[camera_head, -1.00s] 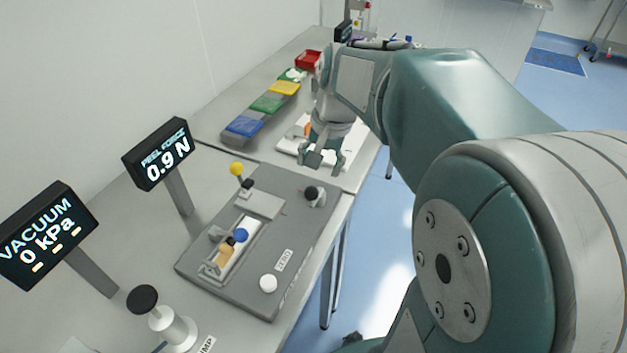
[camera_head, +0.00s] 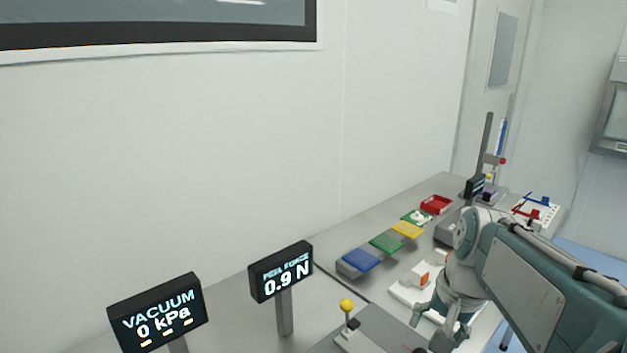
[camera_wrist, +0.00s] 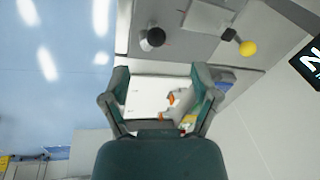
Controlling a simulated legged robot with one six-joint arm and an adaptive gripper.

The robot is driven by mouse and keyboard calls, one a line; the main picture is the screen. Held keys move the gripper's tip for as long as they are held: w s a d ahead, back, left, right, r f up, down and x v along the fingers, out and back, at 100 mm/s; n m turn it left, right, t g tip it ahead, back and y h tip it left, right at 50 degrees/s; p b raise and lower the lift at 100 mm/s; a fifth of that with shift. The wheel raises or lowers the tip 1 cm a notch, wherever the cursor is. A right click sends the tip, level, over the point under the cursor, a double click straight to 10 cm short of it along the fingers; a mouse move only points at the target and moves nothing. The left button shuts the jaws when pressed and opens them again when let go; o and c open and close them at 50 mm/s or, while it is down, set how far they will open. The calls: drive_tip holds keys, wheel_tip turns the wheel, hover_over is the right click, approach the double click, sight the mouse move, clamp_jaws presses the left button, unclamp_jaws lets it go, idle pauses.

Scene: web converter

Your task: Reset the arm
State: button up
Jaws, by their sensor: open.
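My gripper (camera_head: 438,328) is at the lower right of the head view, over the bench near a white board (camera_head: 408,291). Its fingers are spread apart. In the wrist view my gripper (camera_wrist: 158,88) also shows open, with nothing between the fingertips. The white board (camera_wrist: 148,100) with small orange parts lies beyond the fingers there. My arm reaches in from the right edge of the head view.
A yellow-knobbed lever (camera_head: 347,305) stands near my gripper. Blue (camera_head: 362,259), green, yellow and red (camera_head: 436,204) trays line the bench. Blue floor (camera_wrist: 60,60) lies beside it.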

drive_tip(key=s+a+f+n+t, duration=0.1)
drive_tip(key=s+a+n, duration=0.2)
drive_tip(key=s, duration=0.2)
drive_tip(key=s+a+f+n+t+h, duration=0.1)
drive_tip(key=s+a+n+t, duration=0.1)
drive_tip(key=s, duration=0.3)
drive_tip(key=shift+s+a+f+n, duration=0.2)
drive_tip(key=shift+a+n, duration=0.35)
drive_tip(key=shift+n, duration=0.25)
